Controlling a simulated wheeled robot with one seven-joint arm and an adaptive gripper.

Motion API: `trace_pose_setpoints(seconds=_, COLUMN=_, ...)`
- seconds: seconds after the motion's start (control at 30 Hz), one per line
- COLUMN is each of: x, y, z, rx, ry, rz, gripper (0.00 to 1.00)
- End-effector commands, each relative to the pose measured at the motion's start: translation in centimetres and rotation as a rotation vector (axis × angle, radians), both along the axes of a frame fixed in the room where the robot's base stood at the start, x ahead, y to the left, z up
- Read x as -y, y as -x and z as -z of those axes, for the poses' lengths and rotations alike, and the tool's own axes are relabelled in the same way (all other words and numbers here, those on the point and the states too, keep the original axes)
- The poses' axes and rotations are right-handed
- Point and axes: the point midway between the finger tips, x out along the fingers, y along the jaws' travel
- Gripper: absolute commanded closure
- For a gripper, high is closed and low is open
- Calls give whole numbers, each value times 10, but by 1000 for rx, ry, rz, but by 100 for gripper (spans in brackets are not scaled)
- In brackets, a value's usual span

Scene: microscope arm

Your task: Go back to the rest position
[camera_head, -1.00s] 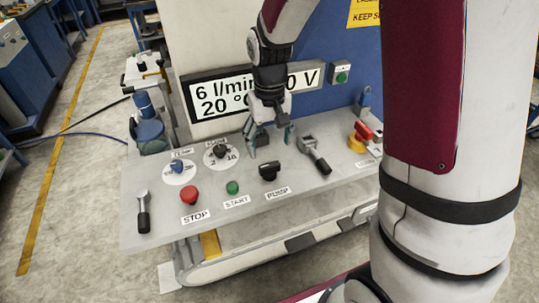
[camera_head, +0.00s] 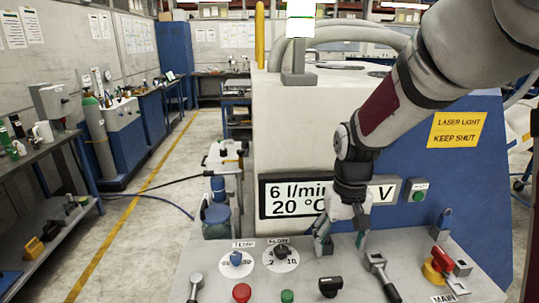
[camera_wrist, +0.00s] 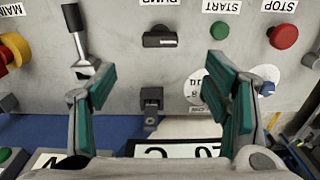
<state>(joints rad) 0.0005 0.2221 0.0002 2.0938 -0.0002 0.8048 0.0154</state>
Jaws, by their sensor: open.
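My gripper (camera_head: 341,240) is open and empty above the rear part of the grey control panel (camera_head: 400,243), in front of the display (camera_head: 290,200). In the wrist view my gripper's two green-padded fingers (camera_wrist: 162,78) stand wide apart with nothing between their tips. That view shows the panel upside down. A black pump switch (camera_wrist: 160,37) and a small dark fitting (camera_wrist: 151,101) lie in the gap. The right finger partly hides the flow dial (camera_wrist: 198,88). The left finger is close to the lever (camera_wrist: 78,40) in the picture; contact cannot be told.
The panel carries a blue temp knob (camera_head: 236,258), black flow knob (camera_head: 282,251), red stop button (camera_head: 241,292), green start button (camera_head: 287,296) and red-yellow main switch (camera_head: 438,262). The white-blue machine (camera_head: 320,110) rises behind. Open floor (camera_head: 165,235) lies left.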

Motion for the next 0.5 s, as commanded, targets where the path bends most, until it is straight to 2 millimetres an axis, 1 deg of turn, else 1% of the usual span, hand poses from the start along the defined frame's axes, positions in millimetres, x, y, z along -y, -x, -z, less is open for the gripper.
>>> trace_pose_setpoints(seconds=0.03, x=0, y=6, z=-14, rx=24, ry=0, rz=-1, gripper=30)
trace_pose_setpoints(seconds=0.17, x=0, y=30, z=-49, rx=85, ry=1, rz=-3, gripper=30)
trace_pose_setpoints(seconds=0.3, x=1, y=62, z=-83, rx=158, ry=3, rz=-6, gripper=30)
trace_pose_setpoints(seconds=0.5, x=1, y=111, z=-118, rx=259, ry=5, rz=-10, gripper=30)
